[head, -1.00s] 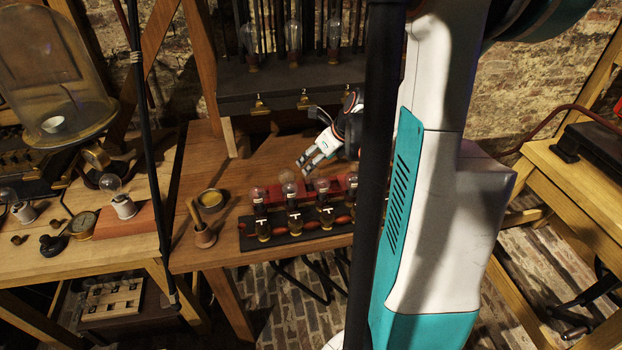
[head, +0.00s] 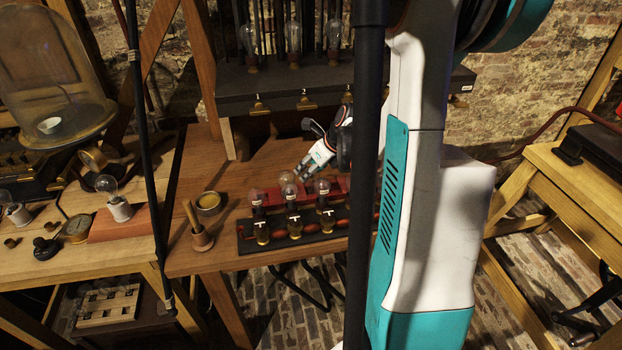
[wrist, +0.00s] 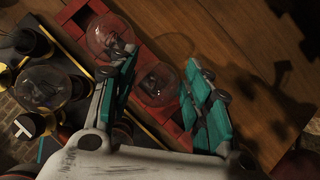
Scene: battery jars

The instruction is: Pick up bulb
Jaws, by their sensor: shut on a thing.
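My gripper (head: 300,175) reaches down from the right to the bulbs on the wooden table. It is shut on a clear glass bulb (head: 288,180), which also shows between the green-padded fingers (wrist: 163,85) in the wrist view (wrist: 155,88). The bulb is over the red rack (wrist: 172,112); whether its base still sits in the rack, I cannot tell. Other clear bulbs stand close by, one (head: 322,187) to the right and one (head: 256,196) to the left in the head view. In the wrist view, one bulb (wrist: 108,36) is beside the left finger.
A black base (head: 250,247) with labelled brass-coloured fittings lies in front of the red rack. A mortar with pestle (head: 201,240) and a round dish (head: 208,202) stand to the left. A shelf (head: 280,100) with more bulbs is above. The table right of the fingers (wrist: 270,60) is clear.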

